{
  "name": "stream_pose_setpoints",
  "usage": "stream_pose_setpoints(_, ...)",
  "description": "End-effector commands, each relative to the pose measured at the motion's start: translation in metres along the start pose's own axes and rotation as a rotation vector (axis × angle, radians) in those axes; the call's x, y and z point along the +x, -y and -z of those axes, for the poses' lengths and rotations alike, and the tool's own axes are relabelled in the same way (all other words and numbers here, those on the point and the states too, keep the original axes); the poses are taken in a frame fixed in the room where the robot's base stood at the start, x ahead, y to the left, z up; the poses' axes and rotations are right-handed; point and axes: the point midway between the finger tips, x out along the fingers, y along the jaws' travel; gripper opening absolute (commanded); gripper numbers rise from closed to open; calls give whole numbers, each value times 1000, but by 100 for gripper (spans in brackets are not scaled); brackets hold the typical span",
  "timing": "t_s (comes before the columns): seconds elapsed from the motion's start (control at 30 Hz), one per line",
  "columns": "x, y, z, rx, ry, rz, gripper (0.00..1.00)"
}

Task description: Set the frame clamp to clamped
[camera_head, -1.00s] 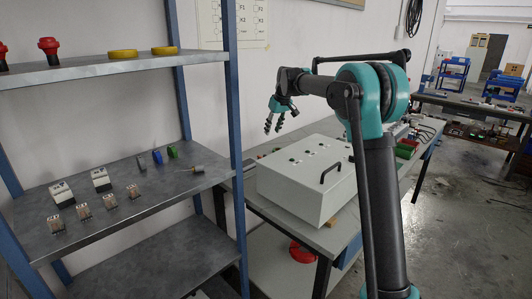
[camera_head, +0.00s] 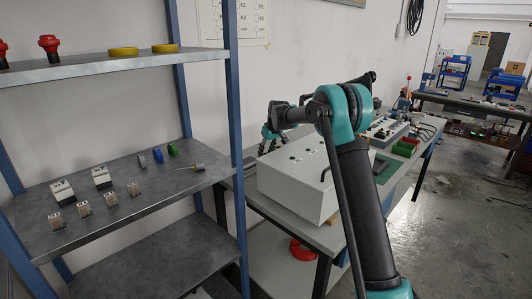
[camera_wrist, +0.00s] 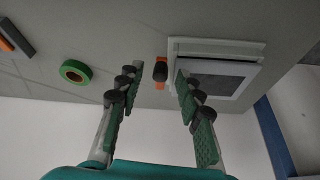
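In the wrist view, an orange piece with a dark rounded knob (camera_wrist: 160,72), which seems to be the frame clamp, sits at the edge of a white frame (camera_wrist: 215,51) around a grey panel (camera_wrist: 217,84). I cannot tell its setting. My gripper (camera_wrist: 158,86) is open. Its two fingers appear on either side of the knob, with nothing between them in grasp. I cannot tell the distance to the knob. In the head view my gripper (camera_head: 270,138) is behind the white control box (camera_head: 297,185), near the wall. The frame and clamp are hidden there.
A green tape ring (camera_wrist: 75,72) lies left of the clamp in the wrist view. In the head view, a metal shelf (camera_head: 130,215) with small parts stands at left. A green bin (camera_head: 404,148) stands farther along the bench.

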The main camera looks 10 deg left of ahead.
Motion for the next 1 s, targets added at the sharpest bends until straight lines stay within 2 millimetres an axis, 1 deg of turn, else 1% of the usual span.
stream_pose_setpoints(0.27,2,0,0,0,0,0,36)
stream_pose_setpoints(0.57,1,0,0,0,0,0,0)
stream_pose_setpoints(0.87,1,0,0,8,0,-4,0)
stream_pose_setpoints(1.0,1,2,0,40,0,-18,0)
